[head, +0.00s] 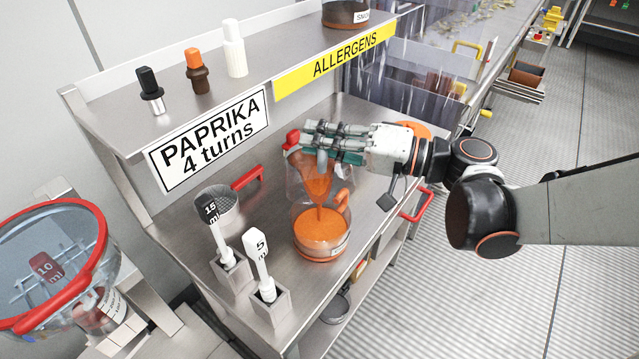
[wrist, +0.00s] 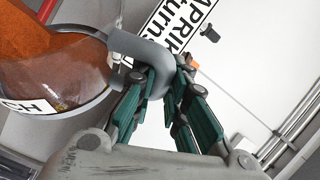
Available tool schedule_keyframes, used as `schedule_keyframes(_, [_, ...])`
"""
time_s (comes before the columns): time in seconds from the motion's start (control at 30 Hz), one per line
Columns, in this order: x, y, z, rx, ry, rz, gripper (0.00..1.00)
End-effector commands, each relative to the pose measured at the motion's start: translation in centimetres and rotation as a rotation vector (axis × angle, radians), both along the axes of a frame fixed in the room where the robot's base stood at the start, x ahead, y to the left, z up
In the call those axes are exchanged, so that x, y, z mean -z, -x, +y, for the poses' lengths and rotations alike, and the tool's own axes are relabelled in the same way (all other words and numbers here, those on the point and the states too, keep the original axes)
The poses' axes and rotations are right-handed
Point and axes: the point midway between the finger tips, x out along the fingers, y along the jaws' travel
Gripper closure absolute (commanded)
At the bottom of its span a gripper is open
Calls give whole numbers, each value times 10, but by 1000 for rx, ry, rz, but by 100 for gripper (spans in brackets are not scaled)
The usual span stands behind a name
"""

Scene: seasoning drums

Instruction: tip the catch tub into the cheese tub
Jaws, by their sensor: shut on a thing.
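My gripper (head: 335,145) is shut on the grey handle (wrist: 150,52) of a clear tub, the catch tub (wrist: 75,110). That tub holds orange powder and has a white label, partly cut off in the wrist view. In the head view the held tub is tilted above the shelf, partly hidden by my fingers, and an orange stream (head: 319,190) narrows downward from it. Directly below stands a clear tub with an orange handle, likely the cheese tub (head: 325,252), upright and holding orange powder. The stream meets its contents. Its label is too small to read.
Scoops marked 15 ml (head: 218,235) and 5 ml (head: 260,255) stand in holders to the left. A red-handled strainer (head: 228,205) lies behind them. An upper shelf with a paprika sign (head: 208,140) is close behind. A red-rimmed drum (head: 100,250) stands far left.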

Motion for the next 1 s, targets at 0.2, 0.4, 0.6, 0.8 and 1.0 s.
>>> schedule_keyframes(0.2, [0, 3, 0, 0, -2, -18, 100])
schedule_keyframes(0.4, [1, 7, -1, 0, -4, -38, 100])
schedule_keyframes(0.6, [1, 11, -1, 0, -6, -58, 100])
schedule_keyframes(0.8, [2, 15, -1, 0, -8, -80, 100])
schedule_keyframes(1.0, [3, 19, -2, 0, -11, -104, 100])
